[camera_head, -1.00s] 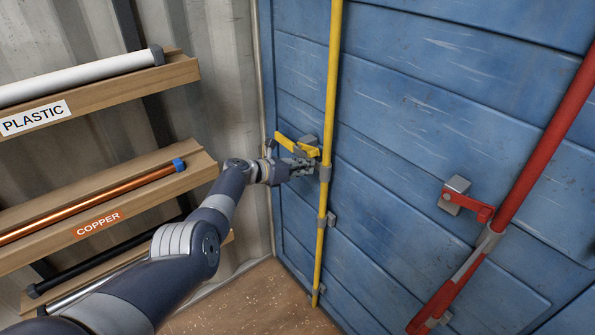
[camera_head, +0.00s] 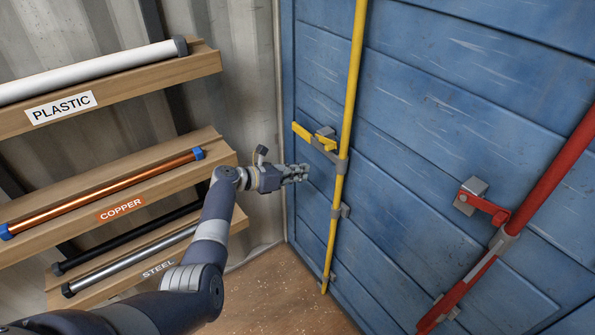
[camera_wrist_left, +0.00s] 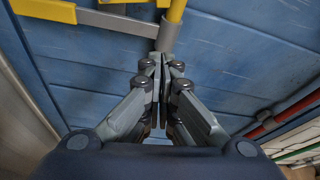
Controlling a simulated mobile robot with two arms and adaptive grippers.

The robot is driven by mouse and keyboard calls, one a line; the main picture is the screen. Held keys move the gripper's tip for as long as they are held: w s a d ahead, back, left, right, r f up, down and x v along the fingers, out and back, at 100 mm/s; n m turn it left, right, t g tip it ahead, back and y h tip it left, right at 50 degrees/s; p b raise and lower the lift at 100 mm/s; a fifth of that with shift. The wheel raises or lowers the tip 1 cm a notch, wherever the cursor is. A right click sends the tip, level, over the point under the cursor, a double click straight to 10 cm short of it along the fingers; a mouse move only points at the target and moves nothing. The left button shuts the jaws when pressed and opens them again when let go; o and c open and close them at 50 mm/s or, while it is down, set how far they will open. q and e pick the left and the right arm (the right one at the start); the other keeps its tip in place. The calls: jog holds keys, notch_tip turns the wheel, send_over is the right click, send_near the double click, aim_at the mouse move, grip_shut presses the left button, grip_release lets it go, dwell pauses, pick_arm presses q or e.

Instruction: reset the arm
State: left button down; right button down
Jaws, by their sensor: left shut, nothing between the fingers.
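My left gripper (camera_head: 302,173) is shut and empty in the head view. It is in front of the blue door (camera_head: 420,150), just below the yellow latch handle (camera_head: 316,137) and left of the yellow vertical bar (camera_head: 345,140). In the left wrist view its fingertips (camera_wrist_left: 161,62) are together with nothing between them. The yellow handle (camera_wrist_left: 45,10) and its grey bracket (camera_wrist_left: 115,22) lie beyond the fingertips, near the top. The fingers look apart from the handle. My right gripper is not in view.
A red bar (camera_head: 550,180) with a red latch (camera_head: 484,205) is on the door at right. At left, wooden shelves hold a white pipe (camera_head: 90,70) marked PLASTIC, a copper pipe (camera_head: 110,190), and black and steel pipes (camera_head: 130,265). Bare floor (camera_head: 265,300) shows below.

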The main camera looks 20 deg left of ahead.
pick_arm(q)
jog(key=shift+s+a+r, duration=0.15)
jog(key=shift+s+r, duration=0.05)
jog(key=shift+s, duration=0.15)
jog(key=shift+f, duration=0.1)
jog(key=s+a+f+m+g+y+b, duration=0.1)
jog(key=s+f+m+g+y, duration=0.15)
jog(key=s+f, duration=0.55)
jog(key=s+f+m+g+y+b, duration=0.1)
jog(key=s+f+m, duration=0.2)
jog(key=f, duration=1)
jog(key=s+a+f+m+g+y+b, duration=0.1)
jog(key=s+f+m+y, duration=0.15)
jog(key=s+f, duration=0.55)
jog(key=s+a+f+m+g+y+b, duration=0.1)
jog(key=s+f+m+g+y+b, duration=0.15)
jog(key=s+f+m, duration=1.15)
jog(key=s+f+m+g+b, duration=0.1)
jog(key=s+f+m, duration=0.2)
jog(key=s, duration=0.7)
jog(key=s+f+m+g+b, duration=0.1)
jog(key=s+f+m, duration=0.3)
jog(key=s, duration=0.7)
jog(key=s+f+m+b, duration=0.1)
jog(key=s+f+m, duration=0.2)
jog(key=s+f, duration=0.4)
jog(key=s+y, duration=0.1)
jog(key=s, duration=0.2)
jog(key=shift+s+m+g, duration=0.3)
jog(key=shift+g, duration=0.1)
